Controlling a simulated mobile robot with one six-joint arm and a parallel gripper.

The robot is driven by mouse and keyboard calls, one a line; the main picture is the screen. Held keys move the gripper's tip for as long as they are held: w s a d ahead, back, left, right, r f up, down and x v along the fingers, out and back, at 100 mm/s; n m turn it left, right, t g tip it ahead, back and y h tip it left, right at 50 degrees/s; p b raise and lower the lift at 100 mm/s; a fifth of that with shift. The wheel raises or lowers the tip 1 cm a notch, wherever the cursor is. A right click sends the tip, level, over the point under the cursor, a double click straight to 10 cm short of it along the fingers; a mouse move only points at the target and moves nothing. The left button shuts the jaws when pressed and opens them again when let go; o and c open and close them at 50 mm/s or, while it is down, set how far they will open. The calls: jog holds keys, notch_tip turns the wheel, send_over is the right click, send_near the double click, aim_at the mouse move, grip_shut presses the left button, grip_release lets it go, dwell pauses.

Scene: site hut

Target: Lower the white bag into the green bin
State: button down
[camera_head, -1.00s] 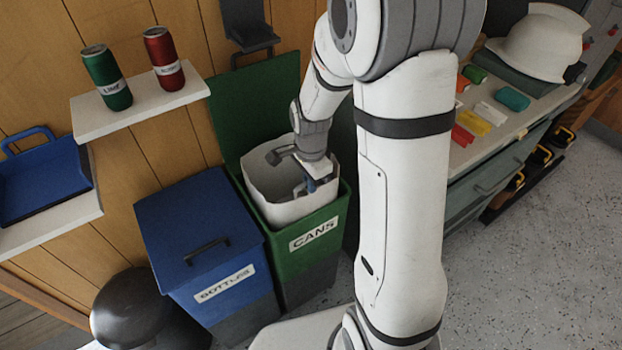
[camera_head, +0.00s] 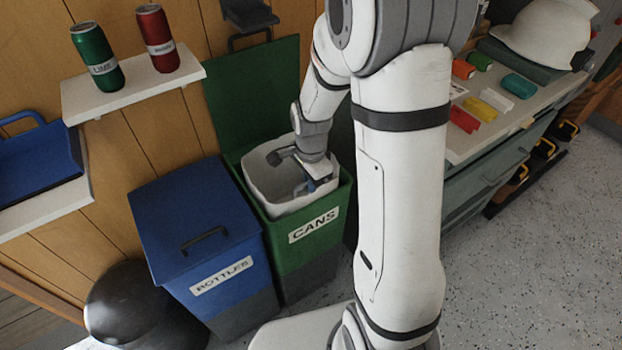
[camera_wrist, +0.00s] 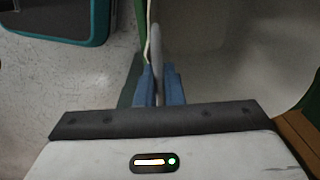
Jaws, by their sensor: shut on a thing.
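The white bag (camera_head: 262,180) sits in the open green bin (camera_head: 307,262) labelled CANS. Its upper part still stands a little above the bin's rim. My gripper (camera_head: 316,186) reaches down at the bag's right side, partly hidden by my wrist. In the wrist view my gripper's blue fingers (camera_wrist: 160,88) are shut on the edge of the bag, seen edge-on between them. The bag's pale inside (camera_wrist: 225,50) fills the right of that view, and a green strip of the bin shows beside it. The bag's bottom is hidden inside the bin.
The green lid (camera_head: 255,100) stands open behind the bin. A closed blue bin (camera_head: 195,235) labelled BOTTLES stands close on the left. A shelf (camera_head: 130,90) with a green and a red can is above.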

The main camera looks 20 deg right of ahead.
aim_at(311, 195)
jog(key=shift+f+b, duration=1.5)
jog(key=shift+f, duration=0.7)
jog(key=shift+s, duration=0.1)
jog(key=c, duration=1.5)
grip_release()
jog(key=shift+s+f, duration=0.15)
jog(key=shift+f, duration=0.1)
jog(key=r, duration=0.3)
jog(key=r+p, duration=0.1)
jog(key=r, duration=0.5)
jog(key=shift+w, duration=0.3)
